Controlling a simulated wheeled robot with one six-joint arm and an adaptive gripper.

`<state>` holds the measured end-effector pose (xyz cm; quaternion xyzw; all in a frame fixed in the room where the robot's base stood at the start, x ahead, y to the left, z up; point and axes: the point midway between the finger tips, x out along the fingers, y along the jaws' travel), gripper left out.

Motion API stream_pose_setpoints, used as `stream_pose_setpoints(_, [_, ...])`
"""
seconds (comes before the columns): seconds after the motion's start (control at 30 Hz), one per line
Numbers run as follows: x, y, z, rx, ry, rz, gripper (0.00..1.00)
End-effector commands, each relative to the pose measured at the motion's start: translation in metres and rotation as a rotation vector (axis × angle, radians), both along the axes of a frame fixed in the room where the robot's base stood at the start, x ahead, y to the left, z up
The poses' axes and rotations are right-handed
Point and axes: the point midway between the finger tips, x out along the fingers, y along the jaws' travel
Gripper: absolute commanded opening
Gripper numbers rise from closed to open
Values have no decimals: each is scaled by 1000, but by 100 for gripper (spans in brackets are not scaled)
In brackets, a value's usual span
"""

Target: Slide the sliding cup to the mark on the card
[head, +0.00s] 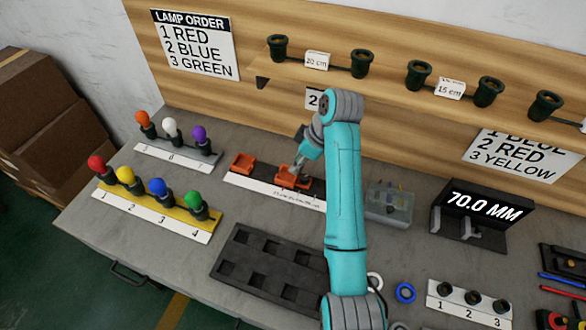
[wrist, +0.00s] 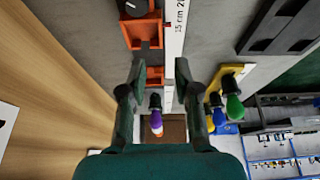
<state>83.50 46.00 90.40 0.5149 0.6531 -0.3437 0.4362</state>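A long card (head: 262,190) with a white printed scale lies on the bench beside a dark strip. Small "15 cm" print shows on it, also in the wrist view (wrist: 174,45). One orange cup (head: 242,160) is at the strip's left end. Another orange cup (head: 290,181) is near the middle, partly hidden by my gripper (head: 296,171). In the wrist view one orange cup (wrist: 141,34) is near the top, and orange (wrist: 155,75) shows between my fingers (wrist: 161,72). The fingers are apart and empty. Contact with a cup cannot be told.
Lamps stand on a yellow rack (head: 170,212) and a grey rack (head: 178,155) at left. A dark tray (head: 262,262) lies in front. A clear box (head: 388,204) and a display (head: 484,208) reading "70.0 MM" are at right. A wooden shelf (head: 390,75) is behind.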

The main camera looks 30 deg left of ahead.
Motion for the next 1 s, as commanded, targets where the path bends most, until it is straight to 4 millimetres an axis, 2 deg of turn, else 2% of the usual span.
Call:
stream_pose_setpoints(0.17, [-3, 7, -19, -3, 3, 2, 31])
stream_pose_setpoints(0.4, [-7, 23, -59, -3, 3, 2, 31])
stream_pose_setpoints(0.6, [-9, 34, -85, -2, 2, 1, 31])
stream_pose_setpoints(0.8, [-10, 39, -96, 0, 1, 0, 31])
stream_pose_setpoints(1.0, [-10, 39, -98, 0, 0, 0, 31])
